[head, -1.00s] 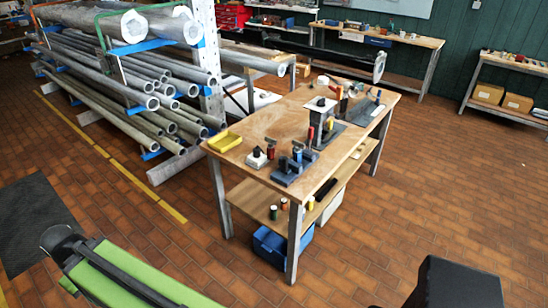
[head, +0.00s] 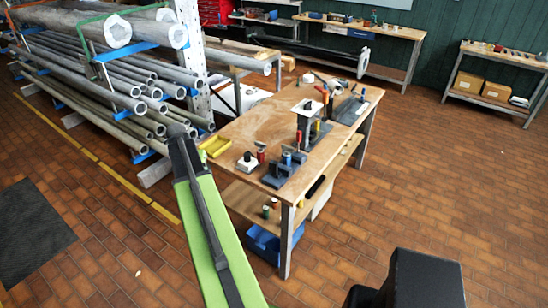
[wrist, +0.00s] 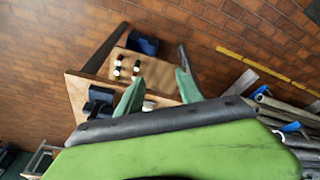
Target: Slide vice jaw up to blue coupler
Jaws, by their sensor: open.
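The vice (head: 284,168) is a dark blue-grey block with a jaw, standing near the front corner of the wooden workbench (head: 252,128). A small blue piece (head: 287,155), perhaps the blue coupler, shows at the vice; I cannot tell how far the jaw is from it. In the wrist view the vice is a dark shape (wrist: 100,100) at the left on the bench top. My gripper (wrist: 158,90) is open and empty, its two greenish fingers spread, apart from the vice.
A yellow tray (head: 215,146), a white-based tool (head: 247,162) and an upright machine (head: 310,120) share the bench. The lower shelf (head: 250,203) holds small cans. A pipe rack (head: 110,90) stands at the left. Open tiled floor lies at the right.

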